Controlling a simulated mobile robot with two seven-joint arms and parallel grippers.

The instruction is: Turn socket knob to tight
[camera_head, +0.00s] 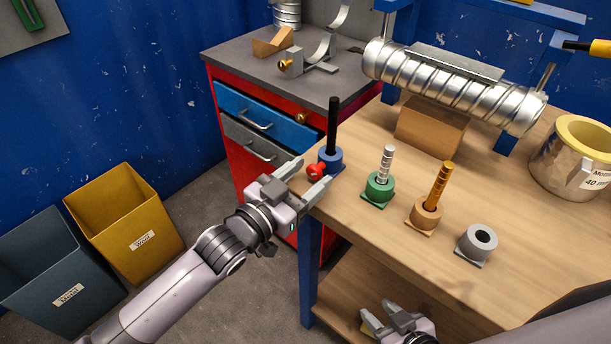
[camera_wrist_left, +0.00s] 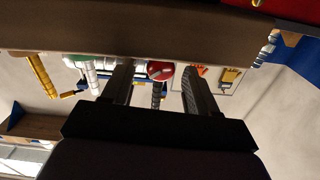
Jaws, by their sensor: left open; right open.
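A red knob (camera_head: 316,171) sticks out from the side of the blue socket (camera_head: 333,158) at the bench's left corner. A black rod (camera_head: 333,125) stands upright in that socket. My left gripper (camera_head: 304,179) is open at the table edge, with its fingers on either side of the knob. In the left wrist view the red knob (camera_wrist_left: 160,70) shows between the two open fingers, and I cannot tell whether either touches it. My right gripper (camera_head: 384,318) is open and empty at the bottom, low in front of the bench.
Green (camera_head: 379,187), orange (camera_head: 425,214) and grey (camera_head: 476,243) sockets stand to the right on the wooden bench (camera_head: 400,265). The spiral duct (camera_head: 450,85) lies behind. A red cabinet (camera_head: 232,150) stands close at the left, with two bins (camera_head: 130,225) beyond.

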